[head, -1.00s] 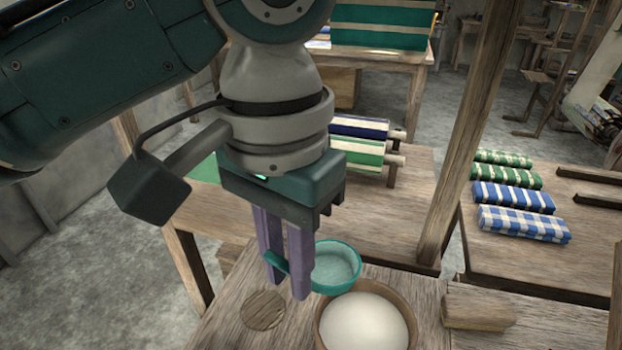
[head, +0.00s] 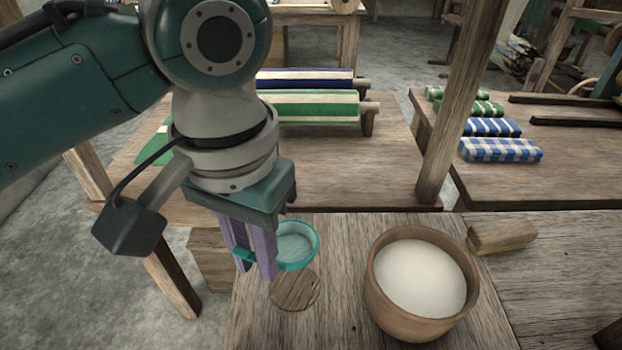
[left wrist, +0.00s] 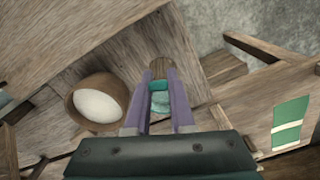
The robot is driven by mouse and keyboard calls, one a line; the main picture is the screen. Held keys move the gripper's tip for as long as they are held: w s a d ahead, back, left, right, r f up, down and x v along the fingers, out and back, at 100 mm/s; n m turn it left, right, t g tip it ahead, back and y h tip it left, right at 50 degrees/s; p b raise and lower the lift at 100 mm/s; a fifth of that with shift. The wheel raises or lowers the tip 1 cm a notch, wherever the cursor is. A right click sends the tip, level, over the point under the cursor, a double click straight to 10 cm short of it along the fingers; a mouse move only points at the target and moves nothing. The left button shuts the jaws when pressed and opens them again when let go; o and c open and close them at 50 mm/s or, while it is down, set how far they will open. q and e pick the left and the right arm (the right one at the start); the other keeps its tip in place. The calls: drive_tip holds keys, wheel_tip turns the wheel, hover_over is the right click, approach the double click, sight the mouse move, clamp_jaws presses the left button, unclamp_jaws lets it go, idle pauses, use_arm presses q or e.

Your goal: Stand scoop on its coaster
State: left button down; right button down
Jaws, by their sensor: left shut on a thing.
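The teal scoop (head: 297,247) is a shallow round cup, held by its handle in my left gripper (head: 253,270). The gripper's purple fingers are shut on the handle. In the head view the cup shows just behind the round wooden coaster (head: 295,291), covering its far edge; the height between them is hard to judge. In the left wrist view the scoop (left wrist: 160,100) lies between the fingers, and the coaster (left wrist: 158,66) shows just past the fingertips. I cannot tell whether the cup holds anything. My right gripper is not in view.
A wooden bowl (head: 375,300) of white material stands to the right of the coaster. A wooden block (head: 502,237) lies behind it to the right. A wooden post (head: 455,120) rises behind the bowl. Striped rolls (head: 310,107) and folded cloths (head: 500,150) lie farther back.

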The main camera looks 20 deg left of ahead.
use_arm(q)
wheel_tip(320, 180, down, 9)
drive_tip(key=b, duration=0.2)
drive_tip(key=shift+f, duration=0.15)
drive_tip(key=c, duration=0.8)
unclamp_jaws()
drive_tip(key=shift+f, duration=0.1)
drive_tip(key=shift+o, duration=0.2)
